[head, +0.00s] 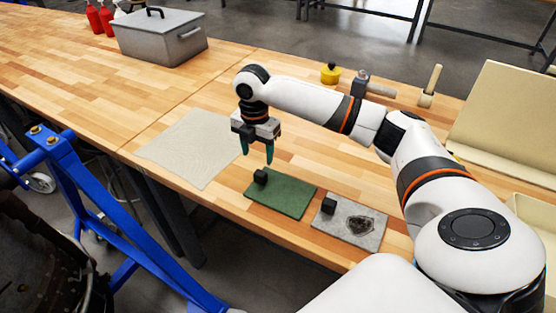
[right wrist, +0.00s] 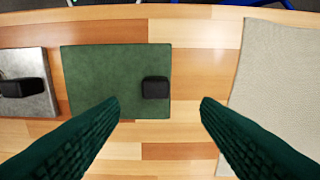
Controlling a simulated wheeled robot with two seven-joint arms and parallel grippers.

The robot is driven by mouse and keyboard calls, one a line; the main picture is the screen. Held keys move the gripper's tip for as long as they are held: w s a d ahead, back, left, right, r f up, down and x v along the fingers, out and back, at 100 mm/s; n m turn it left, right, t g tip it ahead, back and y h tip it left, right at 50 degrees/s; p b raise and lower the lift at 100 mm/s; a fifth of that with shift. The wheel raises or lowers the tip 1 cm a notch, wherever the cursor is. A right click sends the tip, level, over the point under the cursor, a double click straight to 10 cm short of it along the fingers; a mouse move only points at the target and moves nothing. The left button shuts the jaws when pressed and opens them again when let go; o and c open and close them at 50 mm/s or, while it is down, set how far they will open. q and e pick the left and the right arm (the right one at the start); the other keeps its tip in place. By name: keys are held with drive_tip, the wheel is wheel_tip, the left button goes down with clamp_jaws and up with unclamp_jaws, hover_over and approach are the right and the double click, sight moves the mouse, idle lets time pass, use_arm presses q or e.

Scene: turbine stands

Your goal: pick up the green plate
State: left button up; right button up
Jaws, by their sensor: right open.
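The green plate (head: 281,196) lies flat on the wooden bench, with a small black block-shaped knob (head: 261,176) near its far left corner. In the right wrist view the plate (right wrist: 100,78) is left of centre, and its black knob (right wrist: 156,88) sits between the fingertips in the picture, a little above their line. My right gripper (head: 257,158) is open and empty, pointing down above the bench near the knob. It also shows in the right wrist view (right wrist: 160,103), its green ridged fingers wide apart. Nothing touches the plate. My left gripper is not in view.
A grey plate (head: 340,228) with a black knob and a dark patch lies right of the green plate. A beige mat (head: 192,148) lies to the left. A blue frame (head: 90,200) stands by the bench edge.

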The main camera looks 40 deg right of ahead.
sight(260, 172)
wheel_tip(260, 172, down, 2)
drive_tip(key=shift+f, duration=0.1)
drive_tip(key=shift+s+f+p, duration=0.15)
drive_tip(key=shift+f+p, duration=0.3)
drive_tip(key=shift+f, duration=0.05)
drive_tip(key=f, duration=0.2)
drive_tip(key=f+p, duration=0.1)
drive_tip(key=shift+s+f, duration=0.2)
drive_tip(key=shift+f, duration=0.15)
drive_tip(key=shift+d+f, duration=0.1)
drive_tip(key=shift+f, duration=0.3)
drive_tip(key=shift+w+r, duration=0.1)
clamp_jaws()
